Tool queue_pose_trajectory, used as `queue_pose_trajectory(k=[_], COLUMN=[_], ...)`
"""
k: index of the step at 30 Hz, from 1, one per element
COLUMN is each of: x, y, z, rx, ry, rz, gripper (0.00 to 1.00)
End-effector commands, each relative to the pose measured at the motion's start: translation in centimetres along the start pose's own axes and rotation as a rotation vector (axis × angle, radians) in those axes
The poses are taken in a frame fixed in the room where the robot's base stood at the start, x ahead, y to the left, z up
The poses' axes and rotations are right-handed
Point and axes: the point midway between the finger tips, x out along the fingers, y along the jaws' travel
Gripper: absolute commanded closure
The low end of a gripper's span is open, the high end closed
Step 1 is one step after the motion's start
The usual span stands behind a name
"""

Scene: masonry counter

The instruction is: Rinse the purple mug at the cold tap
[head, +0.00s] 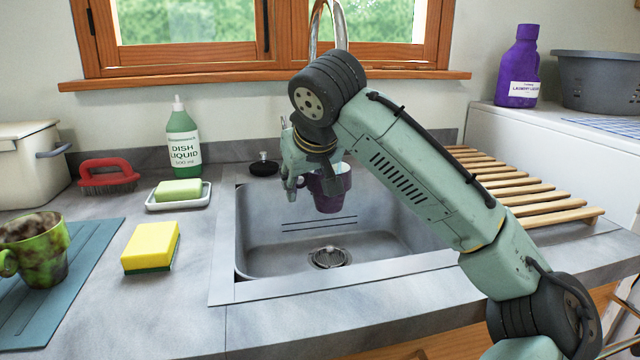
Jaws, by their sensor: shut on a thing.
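The purple mug (332,194) hangs upright in the air over the back part of the sink basin (310,251). My gripper (306,172) is shut on the mug at its upper left side. My arm hides part of the mug's top, so I cannot see inside it. The tap's curved chrome spout (330,16) rises behind my arm against the window. Its lower end and its handles are mostly hidden, and I cannot tell which is cold. No running water shows.
Left of the sink are a yellow sponge (151,247), a soap dish (178,202), a dish liquid bottle (183,140), a red brush (109,174) and a stained green mug (36,249) on a blue mat (72,268). A slatted wooden rack (520,190) lies right.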

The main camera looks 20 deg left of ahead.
Motion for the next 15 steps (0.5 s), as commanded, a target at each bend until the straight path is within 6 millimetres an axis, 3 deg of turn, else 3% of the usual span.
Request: queue_pose_trajectory(k=[5,15], x=[0.4,-0.8], y=[-0.2,-1.8], z=[0.4,1.6], rx=[0.002,0.002], ry=[-0.004,-0.004], rz=[-0.007,-0.007], gripper=[1.0,1.0])
